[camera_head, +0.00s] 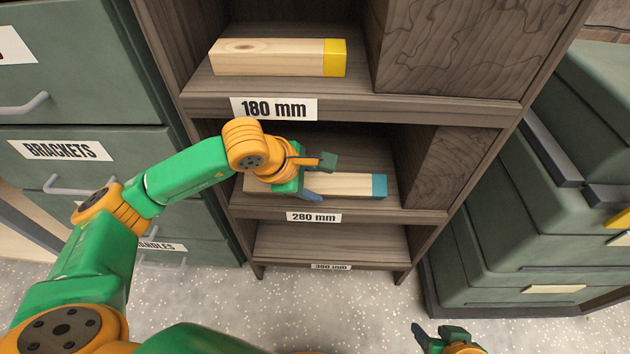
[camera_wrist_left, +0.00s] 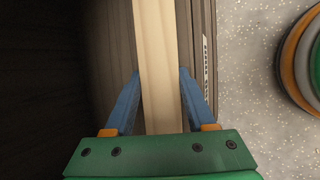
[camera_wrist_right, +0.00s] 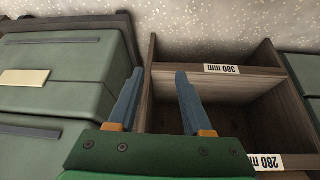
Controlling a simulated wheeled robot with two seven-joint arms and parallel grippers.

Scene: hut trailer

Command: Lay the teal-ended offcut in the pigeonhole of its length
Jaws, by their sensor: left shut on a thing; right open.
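The teal-ended offcut (camera_head: 352,184) is a pale wooden bar with its teal end at the right. It lies lengthwise across the middle pigeonhole, just above or on the shelf board (camera_head: 405,214) labelled 280 mm (camera_head: 314,217); I cannot tell whether it touches the board. My left gripper (camera_head: 316,180) is shut on the offcut left of its teal end. In the left wrist view the offcut (camera_wrist_left: 158,45) runs between the blue fingers (camera_wrist_left: 160,73). My right gripper (camera_wrist_right: 160,73) is open and empty, low in front of the shelf unit; its tip shows in the head view (camera_head: 440,336).
A yellow-ended offcut (camera_head: 270,58) lies in the pigeonhole above, labelled 180 mm (camera_head: 274,108). The lowest pigeonhole (camera_head: 330,246), labelled 380 mm (camera_head: 331,267), looks empty. Green drawer cabinets stand left (camera_head: 75,60) and right (camera_head: 520,240). Speckled floor (camera_head: 250,300) is clear in front.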

